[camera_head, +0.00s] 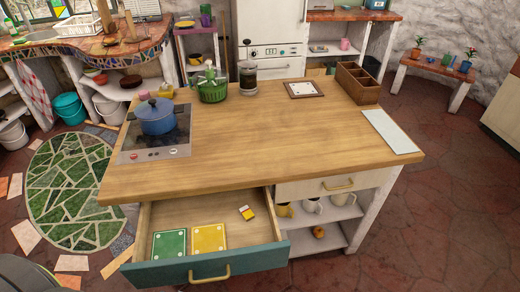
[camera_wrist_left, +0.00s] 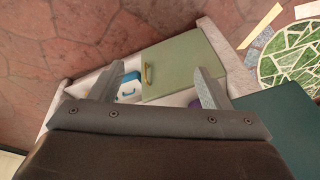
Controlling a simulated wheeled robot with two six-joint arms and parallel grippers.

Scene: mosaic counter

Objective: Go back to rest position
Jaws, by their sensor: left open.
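My left gripper (camera_wrist_left: 158,86) is open in the left wrist view, with its two grey fingers spread and nothing between them that I can see held. Beyond the fingers are a pale green panel (camera_wrist_left: 182,66) with a yellow handle and a white shelf with a blue object (camera_wrist_left: 128,88) on it. Neither gripper shows in the head view. The island counter (camera_head: 270,130) there has its left drawer (camera_head: 210,268) pulled open, with a green tile (camera_head: 169,244), a yellow tile (camera_head: 208,238) and a small yellow-and-dark item (camera_head: 246,213) inside.
A blue pot (camera_head: 156,117) stands on the hob (camera_head: 160,154). A green basket (camera_head: 212,91), glass jar (camera_head: 247,78), framed tile (camera_head: 303,89), wooden box (camera_head: 357,83) and white board (camera_head: 390,131) sit around the counter edges. The counter's middle is clear. The open drawer juts out in front.

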